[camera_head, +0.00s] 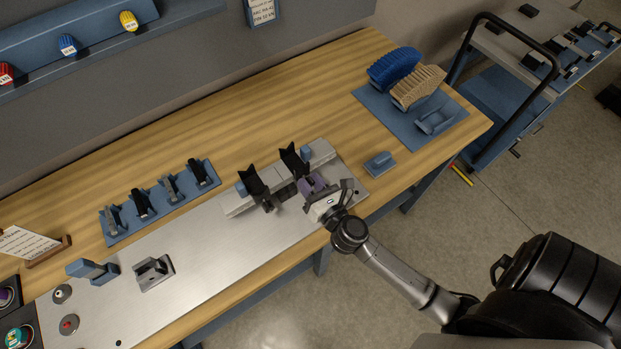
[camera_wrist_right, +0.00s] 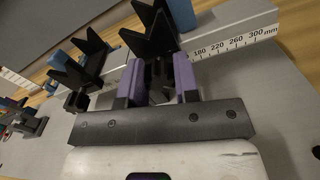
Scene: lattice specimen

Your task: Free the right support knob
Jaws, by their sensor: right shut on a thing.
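Two black V-shaped supports stand on a pale grey rail: the left support (camera_head: 252,182) and the right support (camera_head: 292,160). Both also show in the right wrist view, the left one (camera_wrist_right: 90,52) and the right one (camera_wrist_right: 150,35). My right gripper (camera_head: 312,184) is at the front of the right support. In the right wrist view its purple-padded fingers (camera_wrist_right: 158,82) are shut on the dark right support knob (camera_wrist_right: 158,72), which is partly hidden between them. My left gripper is out of view.
A ruler strip (camera_wrist_right: 235,45) runs along the rail. A blue rack (camera_head: 165,198) with several dark pieces stands left of it. A small blue block (camera_head: 380,162) and a mat with blue and tan lattice pieces (camera_head: 410,125) lie right. The metal plate's middle (camera_head: 220,265) is clear.

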